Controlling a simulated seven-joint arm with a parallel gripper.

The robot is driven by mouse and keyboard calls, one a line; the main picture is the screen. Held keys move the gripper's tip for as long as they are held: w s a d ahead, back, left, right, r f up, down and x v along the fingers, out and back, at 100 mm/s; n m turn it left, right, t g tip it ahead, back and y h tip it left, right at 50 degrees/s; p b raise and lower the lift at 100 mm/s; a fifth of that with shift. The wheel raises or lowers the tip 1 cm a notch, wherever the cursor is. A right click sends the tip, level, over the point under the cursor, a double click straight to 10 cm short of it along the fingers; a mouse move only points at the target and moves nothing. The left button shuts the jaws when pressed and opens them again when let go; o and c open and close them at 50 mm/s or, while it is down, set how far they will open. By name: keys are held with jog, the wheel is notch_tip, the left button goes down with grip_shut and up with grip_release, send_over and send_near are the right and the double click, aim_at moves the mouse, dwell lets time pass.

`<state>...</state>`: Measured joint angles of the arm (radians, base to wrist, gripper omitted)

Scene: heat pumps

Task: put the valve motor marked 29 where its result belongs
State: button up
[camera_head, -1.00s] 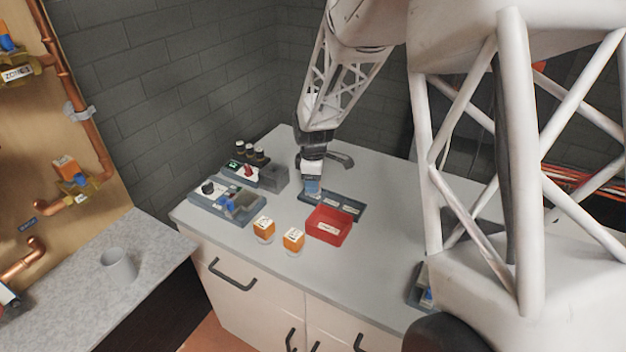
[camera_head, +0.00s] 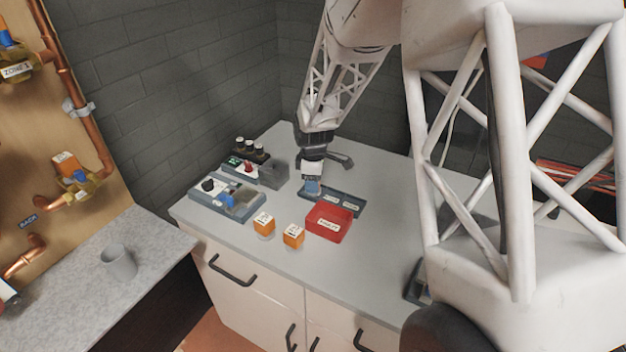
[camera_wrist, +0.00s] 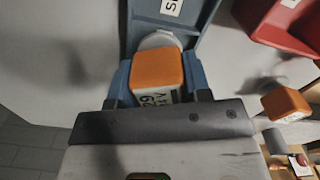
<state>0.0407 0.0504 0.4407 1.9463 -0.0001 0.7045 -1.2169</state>
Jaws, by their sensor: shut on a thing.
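My gripper (camera_head: 312,186) is at the left end of a blue-grey tray (camera_head: 359,212) with white labels. In the wrist view, the gripper (camera_wrist: 160,85) is shut on an orange valve motor (camera_wrist: 157,70) with a pale round end. Its label reads 29 and 24V. The tray (camera_wrist: 205,12) lies beyond the motor there, with a partly cut-off label. I cannot tell whether the motor touches the tray. In the head view the fingers hide the motor.
A red bin (camera_head: 342,232) with a label stands just in front of the tray. Two orange motors (camera_head: 263,222) (camera_head: 293,236) stand left of it. Blue-grey test devices (camera_head: 225,200) (camera_head: 250,172) stand at the left. A grey mug (camera_head: 118,263) is on the left counter.

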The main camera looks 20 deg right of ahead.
jog(key=shift+f, duration=0.1)
jog(key=o, duration=1.2)
jog(key=shift+r, duration=3.85)
jog(key=shift+r, duration=0.15)
